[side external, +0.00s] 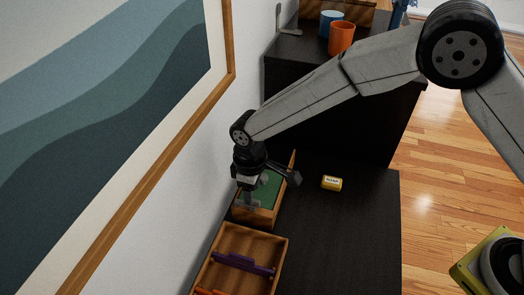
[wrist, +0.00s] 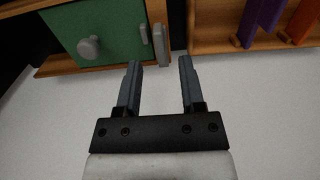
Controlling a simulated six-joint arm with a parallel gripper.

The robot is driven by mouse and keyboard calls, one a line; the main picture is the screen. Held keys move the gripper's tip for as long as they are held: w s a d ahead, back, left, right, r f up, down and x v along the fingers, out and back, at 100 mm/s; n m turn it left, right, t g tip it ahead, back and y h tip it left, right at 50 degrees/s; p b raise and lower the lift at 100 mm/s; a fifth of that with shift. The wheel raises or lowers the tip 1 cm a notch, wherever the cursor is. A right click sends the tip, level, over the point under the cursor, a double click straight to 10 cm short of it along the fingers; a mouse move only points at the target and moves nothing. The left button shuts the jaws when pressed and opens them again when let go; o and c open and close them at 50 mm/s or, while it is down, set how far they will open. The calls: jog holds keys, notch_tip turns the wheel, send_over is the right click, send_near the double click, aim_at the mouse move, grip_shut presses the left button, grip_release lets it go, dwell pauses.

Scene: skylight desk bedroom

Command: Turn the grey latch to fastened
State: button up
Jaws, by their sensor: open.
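The grey latch (wrist: 161,45) is a short bar on the wooden frame of a small box, seen at the top of the wrist view. It lies lengthwise along the door's edge, beside a smaller grey piece (wrist: 144,33) on the green door (wrist: 115,28). The door also has a round grey knob (wrist: 89,47). My gripper (wrist: 160,64) is open and empty, with its two fingertips apart just below the latch in the picture. In the side view my gripper (side external: 252,200) is over the green-fronted box (side external: 259,216) and hides part of it; the latch cannot be made out there.
A wooden tray (side external: 283,250) with purple and orange pieces stands close beside the box. A yellow labelled block (side external: 332,183) lies on the dark desk (side external: 345,235). The wall and picture frame (side external: 150,175) are close on the left. Blue and orange cups (side external: 341,38) stand at the back.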

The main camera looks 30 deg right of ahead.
jog(key=shift+f, duration=1.8)
grip_shut()
